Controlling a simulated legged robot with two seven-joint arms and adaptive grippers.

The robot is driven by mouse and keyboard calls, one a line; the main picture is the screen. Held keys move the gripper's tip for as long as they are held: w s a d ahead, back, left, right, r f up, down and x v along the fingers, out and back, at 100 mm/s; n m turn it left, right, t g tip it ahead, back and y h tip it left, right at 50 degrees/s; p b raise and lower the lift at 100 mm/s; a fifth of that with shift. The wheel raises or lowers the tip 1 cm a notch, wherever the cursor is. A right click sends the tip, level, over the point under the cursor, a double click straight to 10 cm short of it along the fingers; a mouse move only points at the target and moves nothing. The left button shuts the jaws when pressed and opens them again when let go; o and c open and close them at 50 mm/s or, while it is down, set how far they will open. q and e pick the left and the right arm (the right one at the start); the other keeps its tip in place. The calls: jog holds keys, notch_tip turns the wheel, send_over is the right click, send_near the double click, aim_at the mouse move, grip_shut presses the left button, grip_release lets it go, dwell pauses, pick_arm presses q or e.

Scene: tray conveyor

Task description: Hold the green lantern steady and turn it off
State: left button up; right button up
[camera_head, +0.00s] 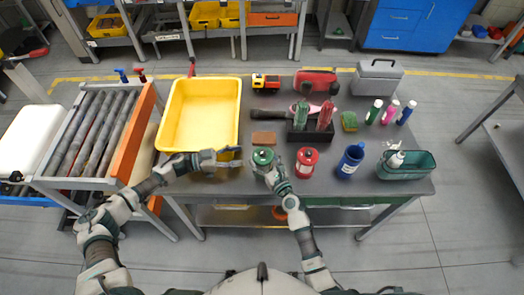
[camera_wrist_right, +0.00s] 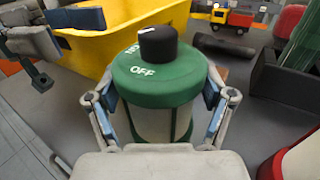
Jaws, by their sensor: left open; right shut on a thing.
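The green lantern (camera_head: 263,157) stands upright near the front edge of the table, left of the red lantern. In the right wrist view the lantern (camera_wrist_right: 160,85) has a green top with the word OFF and a black knob (camera_wrist_right: 158,45) with a white mark, which points toward partly hidden lettering at the upper left. My right gripper (camera_head: 272,171) is shut around the lantern's body, one finger on each side. My left gripper (camera_head: 232,159) is open and empty, left of the lantern and apart from it, by the yellow bin's near edge; it also shows in the right wrist view (camera_wrist_right: 75,20).
A yellow bin (camera_head: 236,120) stands at the left. A red lantern (camera_head: 306,160), a blue lantern (camera_head: 350,160) and a green basket (camera_head: 408,172) stand to the right. A brown block (camera_head: 264,138) and a black caddy (camera_head: 310,134) lie behind. A roller conveyor (camera_head: 95,132) is at far left.

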aim_at(259, 152)
pick_arm(q)
jog(key=d, duration=0.3)
jog(key=w+d, duration=0.1)
jog(key=d, duration=0.6)
jog(key=shift+w+d, duration=0.1)
jog(key=shift+w, duration=0.3)
jog(key=shift+a, duration=0.2)
